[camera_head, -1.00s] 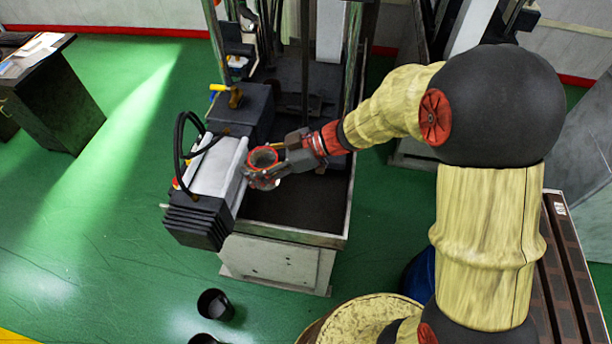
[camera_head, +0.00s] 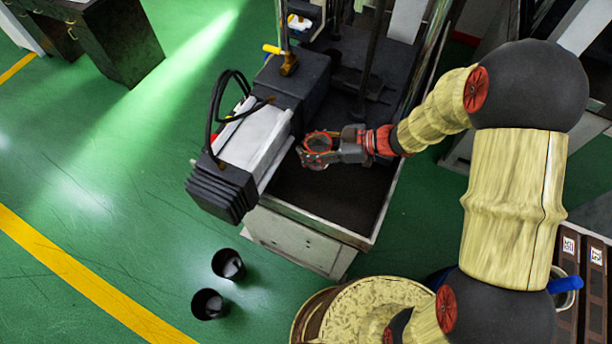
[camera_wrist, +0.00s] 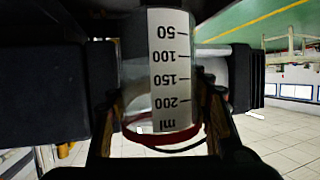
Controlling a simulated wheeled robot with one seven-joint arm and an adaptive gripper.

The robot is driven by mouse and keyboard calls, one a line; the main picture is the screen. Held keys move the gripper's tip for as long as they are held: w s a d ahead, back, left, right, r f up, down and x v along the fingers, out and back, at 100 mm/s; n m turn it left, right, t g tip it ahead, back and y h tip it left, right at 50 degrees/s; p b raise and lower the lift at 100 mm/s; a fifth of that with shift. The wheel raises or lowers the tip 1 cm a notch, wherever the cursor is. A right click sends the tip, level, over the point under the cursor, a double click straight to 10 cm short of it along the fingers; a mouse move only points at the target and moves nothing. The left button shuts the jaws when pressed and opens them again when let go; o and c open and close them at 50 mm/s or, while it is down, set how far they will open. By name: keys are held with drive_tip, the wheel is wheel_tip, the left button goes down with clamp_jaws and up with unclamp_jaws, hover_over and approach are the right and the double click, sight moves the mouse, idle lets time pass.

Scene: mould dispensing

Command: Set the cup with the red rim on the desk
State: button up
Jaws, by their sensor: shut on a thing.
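The cup with the red rim (camera_head: 318,140) is in my gripper (camera_head: 322,158), in front of the machine. In the wrist view the cup (camera_wrist: 170,65) is clear, with a white ml scale; its red rim is towards the bottom of that picture. My gripper is shut around the cup's side, with a dark finger on each side. The cup's contents cannot be made out. The dark desk (camera_head: 118,45) stands at the upper left of the head view, well apart from my gripper; most of its top is cut off by the picture edge.
The machine has a grey-white block with a black ribbed end (camera_head: 222,190) close left of the cup. Its dark tray (camera_head: 325,205) lies below. Two black bins (camera_head: 228,264) (camera_head: 209,304) stand on the green floor. Open floor lies between machine and desk.

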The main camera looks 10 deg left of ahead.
wheel_tip(320, 180, down, 15)
drive_tip(key=b, duration=0.3)
drive_tip(key=shift+b, duration=0.4)
drive_tip(key=shift+r, duration=0.15)
drive_tip(key=o, duration=0.9)
drive_tip(key=shift+f, duration=0.2)
drive_tip(key=o, duration=0.6)
drive_tip(key=shift+r, duration=0.15)
